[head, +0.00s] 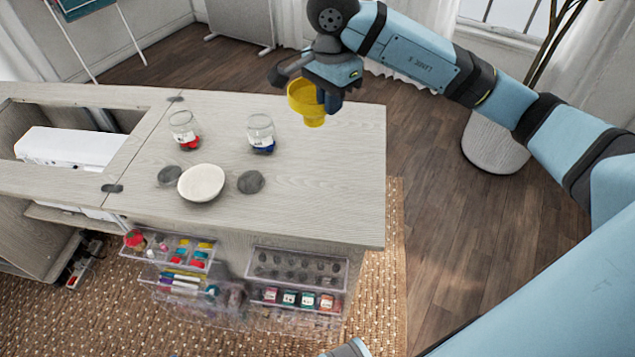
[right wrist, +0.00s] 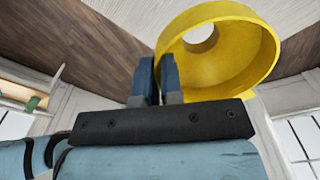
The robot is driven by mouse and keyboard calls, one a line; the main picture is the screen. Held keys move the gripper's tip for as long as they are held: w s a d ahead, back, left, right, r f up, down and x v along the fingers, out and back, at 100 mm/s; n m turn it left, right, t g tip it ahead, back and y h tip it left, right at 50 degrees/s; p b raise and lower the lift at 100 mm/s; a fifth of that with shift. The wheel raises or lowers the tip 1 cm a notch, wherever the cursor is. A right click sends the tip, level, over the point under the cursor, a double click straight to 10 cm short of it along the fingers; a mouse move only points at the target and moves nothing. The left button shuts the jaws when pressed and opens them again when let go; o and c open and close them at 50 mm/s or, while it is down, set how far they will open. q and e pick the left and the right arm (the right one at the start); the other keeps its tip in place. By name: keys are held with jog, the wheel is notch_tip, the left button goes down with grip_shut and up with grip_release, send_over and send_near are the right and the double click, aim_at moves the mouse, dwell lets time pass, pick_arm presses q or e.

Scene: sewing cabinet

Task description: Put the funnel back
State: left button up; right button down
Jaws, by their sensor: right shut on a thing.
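The yellow funnel (head: 306,103) is held by my right gripper (head: 331,96) near the far right corner of the cabinet top (head: 330,190). In the right wrist view the funnel (right wrist: 225,65) has its wide mouth toward the camera, and the fingers (right wrist: 157,82) are shut on its rim. In the head view its wide end is up and the narrow end is down. It looks above the top; the exact gap is unclear.
Two glass jars, one with red contents (head: 185,130) and one with blue (head: 261,133), stand on the top. A white bowl (head: 201,183) sits between two dark round pieces (head: 251,182). Clear drawers (head: 297,268) project at the front. The right part of the top is clear.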

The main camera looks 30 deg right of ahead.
jog(key=shift+s+d+r+m, duration=0.1)
jog(key=shift+s+d+m, duration=0.05)
jog(key=shift+m, duration=0.15)
pick_arm(q)
jog(key=shift+d+f+b, duration=0.25)
jog(key=shift+b, duration=0.45)
pick_arm(e)
notch_tip(320, 180, down, 20)
jog(key=shift+r, duration=0.1)
pick_arm(q)
jog(key=shift+f, duration=0.15)
pick_arm(e)
jog(key=c, duration=1.7)
grip_release()
jog(key=shift+f, duration=0.2)
jog(key=o, duration=0.4)
jog(key=shift+o, duration=0.2)
